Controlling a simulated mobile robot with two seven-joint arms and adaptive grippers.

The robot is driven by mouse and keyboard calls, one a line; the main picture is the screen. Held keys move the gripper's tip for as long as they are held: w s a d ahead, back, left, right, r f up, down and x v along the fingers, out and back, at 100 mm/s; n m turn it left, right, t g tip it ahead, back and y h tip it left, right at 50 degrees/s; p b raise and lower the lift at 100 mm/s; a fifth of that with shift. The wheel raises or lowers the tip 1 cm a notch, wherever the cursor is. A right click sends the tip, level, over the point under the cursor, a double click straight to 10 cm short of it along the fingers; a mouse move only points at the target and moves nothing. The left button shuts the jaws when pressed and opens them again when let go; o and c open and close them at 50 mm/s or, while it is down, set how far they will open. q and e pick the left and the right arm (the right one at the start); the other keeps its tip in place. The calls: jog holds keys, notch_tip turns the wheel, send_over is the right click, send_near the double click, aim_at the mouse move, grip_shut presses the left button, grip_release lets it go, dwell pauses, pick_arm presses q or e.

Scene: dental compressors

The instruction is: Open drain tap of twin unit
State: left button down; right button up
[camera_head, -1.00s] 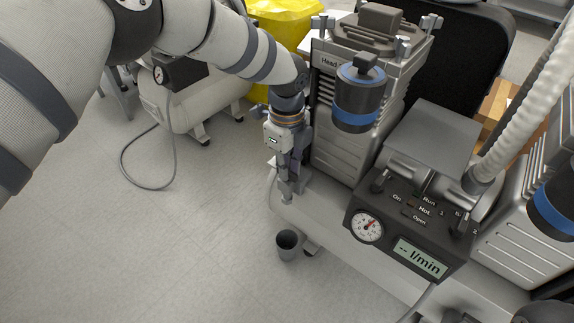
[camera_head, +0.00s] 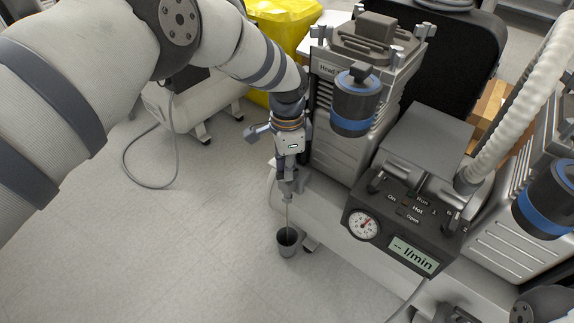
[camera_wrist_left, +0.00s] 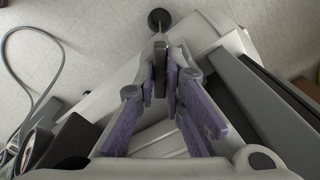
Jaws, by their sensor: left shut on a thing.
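The twin unit stands at the right, with its light grey tank (camera_head: 325,218) low along the front and a control panel (camera_head: 400,222) with a gauge and display. My left gripper (camera_head: 288,187) points down at the tank's left end. In the left wrist view its purple-padded fingers are shut on the dark handle of the drain tap (camera_wrist_left: 160,56). The head view does not show the tap clearly behind the fingers. A thin pale stream (camera_head: 288,216) runs from below the gripper into a dark grey cup (camera_head: 287,247) on the floor. My right gripper is out of view.
A ribbed compressor head (camera_head: 345,150) with a blue-banded canister (camera_head: 354,103) rises close to the right of my left gripper. Another compressor tank with a hose (camera_head: 150,185) stands at the back left, near a yellow bin (camera_head: 290,22). The floor at left is clear.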

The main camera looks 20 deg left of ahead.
pick_arm(q)
jog(key=n, duration=0.3)
jog(key=shift+n, duration=0.3)
jog(key=shift+n+p, duration=0.35)
jog(key=shift+n, duration=1.45)
jog(key=c, duration=1.7)
grip_release()
notch_tip(320, 180, up, 12)
